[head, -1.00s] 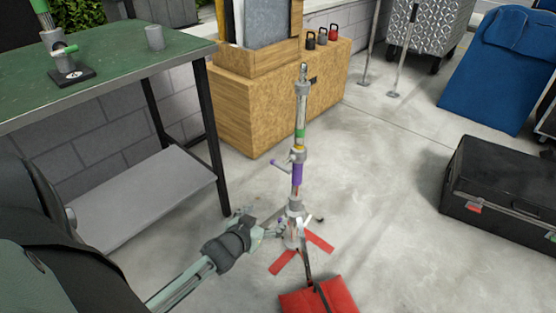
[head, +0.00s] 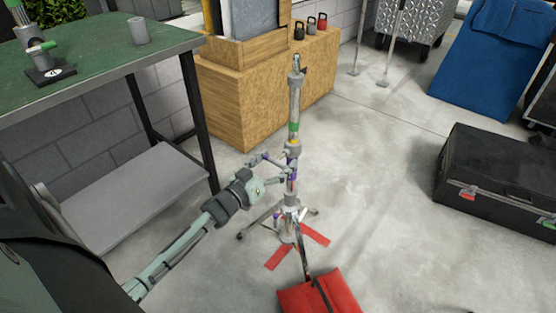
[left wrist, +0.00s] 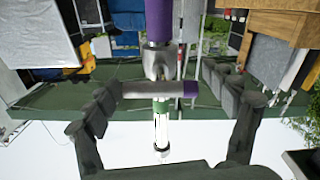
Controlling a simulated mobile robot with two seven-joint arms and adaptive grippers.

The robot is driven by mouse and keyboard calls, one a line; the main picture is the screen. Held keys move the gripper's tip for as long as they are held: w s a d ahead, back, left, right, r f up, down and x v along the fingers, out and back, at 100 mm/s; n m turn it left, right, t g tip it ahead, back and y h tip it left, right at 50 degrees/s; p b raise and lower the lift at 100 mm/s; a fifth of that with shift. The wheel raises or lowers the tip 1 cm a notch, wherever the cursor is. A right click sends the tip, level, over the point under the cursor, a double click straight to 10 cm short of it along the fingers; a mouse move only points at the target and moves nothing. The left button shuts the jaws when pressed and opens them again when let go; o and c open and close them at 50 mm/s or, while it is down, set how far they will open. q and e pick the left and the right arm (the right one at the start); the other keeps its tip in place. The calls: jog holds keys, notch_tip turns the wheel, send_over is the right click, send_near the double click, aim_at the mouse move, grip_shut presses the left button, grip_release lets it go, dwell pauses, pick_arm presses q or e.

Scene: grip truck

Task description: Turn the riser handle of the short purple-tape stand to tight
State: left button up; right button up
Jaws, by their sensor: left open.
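The short purple-tape stand (head: 294,115) stands upright on the concrete floor in the middle of the head view. Its purple tape band is partly hidden by my left gripper (head: 273,170), which is at collar height at the stand's left side. In the left wrist view the purple tube (left wrist: 159,20) comes in from the top. The riser handle (left wrist: 150,90), a grey bar with a purple end, lies crosswise below the collar. The open fingers of my left gripper (left wrist: 168,95) are on either side of the handle; contact is not clear. My right gripper is not in view.
A red sandbag (head: 322,294) lies at the stand's foot, near red floor tape (head: 281,257). A green-topped table (head: 95,65) is at left, a wooden box (head: 245,100) behind, and a black case (head: 490,185) at right. The floor right of the stand is clear.

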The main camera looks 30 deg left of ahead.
pick_arm(q)
jog(key=shift+w, duration=0.2)
jog(key=c, duration=1.2)
